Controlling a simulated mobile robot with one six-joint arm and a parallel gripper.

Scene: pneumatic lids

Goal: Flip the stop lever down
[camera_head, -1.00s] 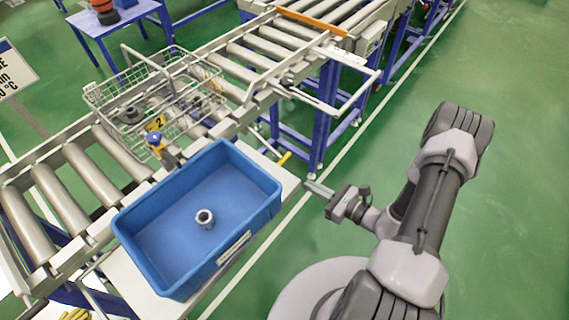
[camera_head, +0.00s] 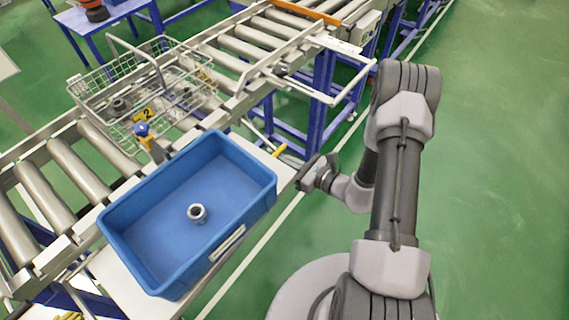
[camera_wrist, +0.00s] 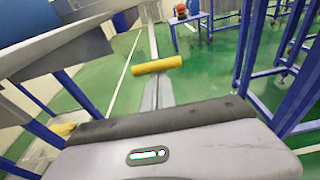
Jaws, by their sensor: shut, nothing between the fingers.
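A yellow handle (camera_head: 280,150), which looks like the stop lever's grip, sticks out beside the conveyor, past the right corner of the blue bin. In the wrist view the yellow handle (camera_wrist: 157,65) lies crosswise just beyond the fingertips. My gripper (camera_head: 303,174) is just right of and nearer than the handle in the head view. Its fingers (camera_wrist: 157,92) are shut and empty. I cannot tell whether they touch the handle. The lever's mounting is mostly hidden.
A blue bin (camera_head: 268,187) with a metal fitting (camera_head: 197,213) in it stands on a white shelf. A wire basket (camera_head: 88,90) sits on the roller conveyor, near a blue-topped yellow post (camera_head: 143,133). Blue conveyor legs (camera_head: 322,95) stand behind my gripper. Green floor is free at right.

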